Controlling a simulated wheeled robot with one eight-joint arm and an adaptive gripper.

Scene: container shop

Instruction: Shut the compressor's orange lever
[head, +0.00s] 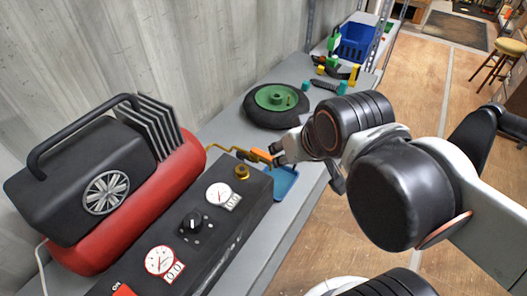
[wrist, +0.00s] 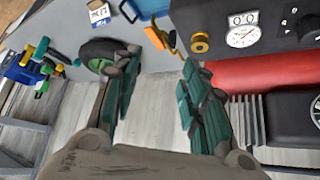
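The compressor has a red tank (head: 105,220) and a black panel (head: 215,235) with dials; the tank also shows in the wrist view (wrist: 270,75). Its orange lever (head: 262,155) sits at the end of a thin brass pipe (head: 225,148), near a brass knob. In the wrist view the orange lever (wrist: 153,38) appears just beyond the gap between my fingertips, nearer the left one in the picture. My gripper (head: 308,168) is open and empty beside the lever, on its right in the head view. In the wrist view my gripper's fingers (wrist: 160,60) stand apart. Contact with the lever cannot be told.
A blue tray (head: 285,182) lies on the grey bench (head: 225,125) close to the lever. A black wheel with a green hub (head: 277,98) lies behind. A blue bin (head: 355,42) and small tools stand at the far end. A wall runs along the left.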

